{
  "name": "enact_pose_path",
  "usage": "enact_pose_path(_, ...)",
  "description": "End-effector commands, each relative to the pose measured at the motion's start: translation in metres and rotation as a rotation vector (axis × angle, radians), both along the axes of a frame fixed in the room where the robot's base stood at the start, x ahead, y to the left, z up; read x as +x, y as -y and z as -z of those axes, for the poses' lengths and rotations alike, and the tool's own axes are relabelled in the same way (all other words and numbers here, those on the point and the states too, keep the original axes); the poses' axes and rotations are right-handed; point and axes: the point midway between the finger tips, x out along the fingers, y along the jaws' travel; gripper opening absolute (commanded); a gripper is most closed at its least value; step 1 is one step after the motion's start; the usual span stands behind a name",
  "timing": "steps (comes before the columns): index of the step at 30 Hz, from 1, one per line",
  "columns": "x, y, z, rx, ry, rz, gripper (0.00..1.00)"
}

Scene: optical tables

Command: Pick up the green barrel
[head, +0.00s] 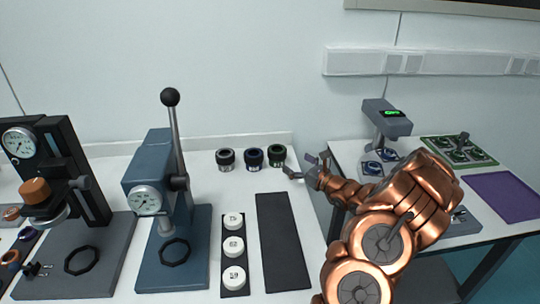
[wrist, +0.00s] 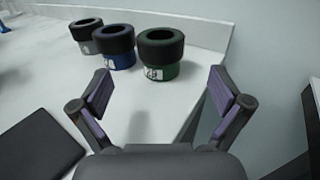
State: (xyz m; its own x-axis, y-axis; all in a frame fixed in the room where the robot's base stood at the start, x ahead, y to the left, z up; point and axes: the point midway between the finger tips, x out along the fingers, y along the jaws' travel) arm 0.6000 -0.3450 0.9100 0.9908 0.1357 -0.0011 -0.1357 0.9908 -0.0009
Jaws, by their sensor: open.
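The green barrel (head: 277,155) stands upright at the right end of a row of three barrels near the back right corner of the white table. It has a black ring on top and a small white label, and shows clearly in the wrist view (wrist: 160,56). My gripper (head: 306,172) is open and empty, just right of and in front of it in the head view. In the wrist view the open fingers (wrist: 163,92) are on either side of the line towards the barrel, which is ahead of them and not touched.
A blue barrel (head: 254,158) and a grey barrel (head: 226,159) stand left of the green one. A low raised rim (wrist: 205,32) runs behind them. A dark mat (head: 283,240) lies in front. A blue lever press (head: 168,215) stands left. A gap separates the right table.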

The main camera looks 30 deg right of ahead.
Motion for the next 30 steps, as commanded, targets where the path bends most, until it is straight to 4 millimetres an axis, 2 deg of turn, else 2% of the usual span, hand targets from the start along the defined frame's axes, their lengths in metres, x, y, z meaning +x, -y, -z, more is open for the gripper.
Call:
enact_pose_path(13,0.034,-0.006,-0.003,0.002,0.0,-0.002,1.0)
enact_pose_path(22,0.068,-0.009,-0.005,-0.002,-0.003,-0.001,1.0)
enact_pose_path(30,0.077,-0.01,-0.004,0.001,0.001,0.001,1.0)
